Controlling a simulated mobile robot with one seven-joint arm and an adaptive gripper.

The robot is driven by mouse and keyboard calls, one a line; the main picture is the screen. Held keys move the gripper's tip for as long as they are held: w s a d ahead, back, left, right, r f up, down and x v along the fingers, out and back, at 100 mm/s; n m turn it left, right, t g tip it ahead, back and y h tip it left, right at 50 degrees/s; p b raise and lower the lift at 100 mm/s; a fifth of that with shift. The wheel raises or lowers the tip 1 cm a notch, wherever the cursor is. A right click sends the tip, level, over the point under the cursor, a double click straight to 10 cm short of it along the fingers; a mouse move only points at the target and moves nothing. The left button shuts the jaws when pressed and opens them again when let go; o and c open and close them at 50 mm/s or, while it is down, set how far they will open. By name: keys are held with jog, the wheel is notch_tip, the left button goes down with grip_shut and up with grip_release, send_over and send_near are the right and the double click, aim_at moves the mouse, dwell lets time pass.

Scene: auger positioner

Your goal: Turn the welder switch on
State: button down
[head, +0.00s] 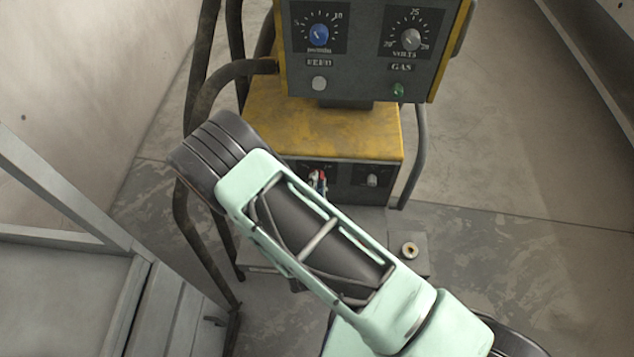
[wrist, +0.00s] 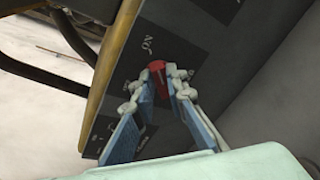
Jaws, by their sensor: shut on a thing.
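The welder is a yellow-topped unit (head: 325,128) with a dark lower front panel (head: 345,185). In the wrist view its switch is a red knob (wrist: 157,71) on the dark panel, beside a white "ON" label (wrist: 147,46). My gripper (wrist: 159,84) has its fingertips on either side of the red knob and is shut on it. In the head view my gripper (head: 317,183) is small at the lower panel, partly hidden by my arm. The fingertips cover part of the knob, and its exact angle is hard to tell.
An upper control box (head: 365,75) with a blue knob (head: 319,34) and a grey knob (head: 411,39) stands above. Another grey knob (head: 372,180) sits right of my gripper on the lower panel. Dark hoses (head: 190,150) hang at the left. The floor at right is clear.

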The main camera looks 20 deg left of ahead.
jog(key=c, duration=1.9)
grip_release()
jog(key=shift+c, duration=0.2)
jog(key=shift+s, duration=0.1)
jog(key=v, duration=1.1)
jog(key=shift+s+d, duration=0.15)
jog(key=shift+s, duration=0.25)
